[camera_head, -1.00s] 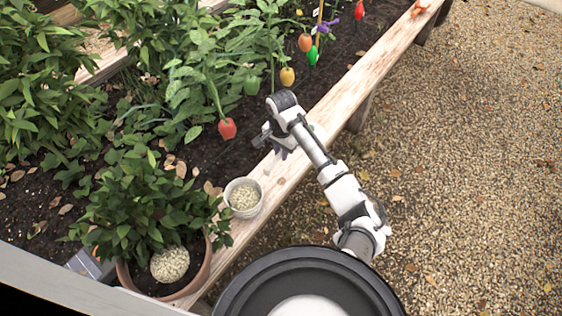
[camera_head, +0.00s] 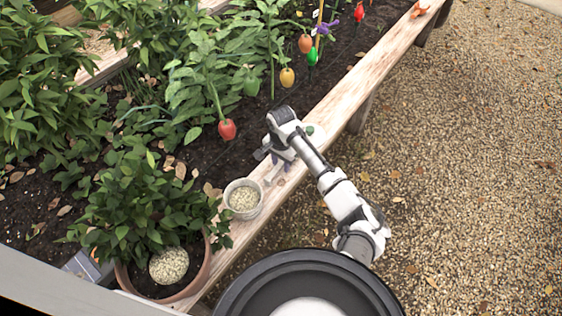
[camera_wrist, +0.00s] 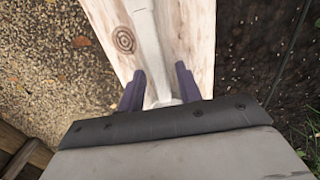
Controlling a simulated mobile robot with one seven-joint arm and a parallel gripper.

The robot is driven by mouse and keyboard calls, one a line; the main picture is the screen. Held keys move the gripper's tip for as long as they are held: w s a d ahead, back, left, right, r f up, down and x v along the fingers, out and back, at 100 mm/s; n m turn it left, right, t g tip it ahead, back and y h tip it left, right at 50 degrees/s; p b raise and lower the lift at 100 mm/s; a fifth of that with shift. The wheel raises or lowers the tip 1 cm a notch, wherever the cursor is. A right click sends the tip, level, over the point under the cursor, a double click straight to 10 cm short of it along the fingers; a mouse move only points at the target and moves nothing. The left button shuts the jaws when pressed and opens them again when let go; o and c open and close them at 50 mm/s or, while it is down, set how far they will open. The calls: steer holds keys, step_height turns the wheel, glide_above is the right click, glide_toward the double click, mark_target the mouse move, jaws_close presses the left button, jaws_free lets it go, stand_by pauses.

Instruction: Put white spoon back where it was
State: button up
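The white spoon (camera_wrist: 149,36) is between the two purple fingers of my gripper (camera_wrist: 160,88) in the wrist view. Its pale shaft reaches away from the fingers over the wooden plank (camera_wrist: 193,30); its near end lies by the palm. In the camera_head view my gripper (camera_head: 280,160) is low over the bed's wooden edge (camera_head: 345,95), just right of the white pot of pale pebbles (camera_head: 243,198). A pale part of the spoon (camera_head: 271,175) shows below the gripper there. I cannot tell whether the spoon touches the plank.
A terracotta pot (camera_head: 205,268) with a leafy plant stands at the lower left. Pepper plants with a red fruit (camera_head: 227,130) and a yellow fruit (camera_head: 287,77) grow behind the edge. An orange object (camera_head: 419,10) sits at the plank's far end. Gravel (camera_head: 470,170) lies to the right.

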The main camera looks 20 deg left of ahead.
mark_target(281, 163)
steer(key=shift+r, duration=0.1)
step_height(281, 163, up, 12)
steer(key=p, duration=0.1)
stand_by(0.5)
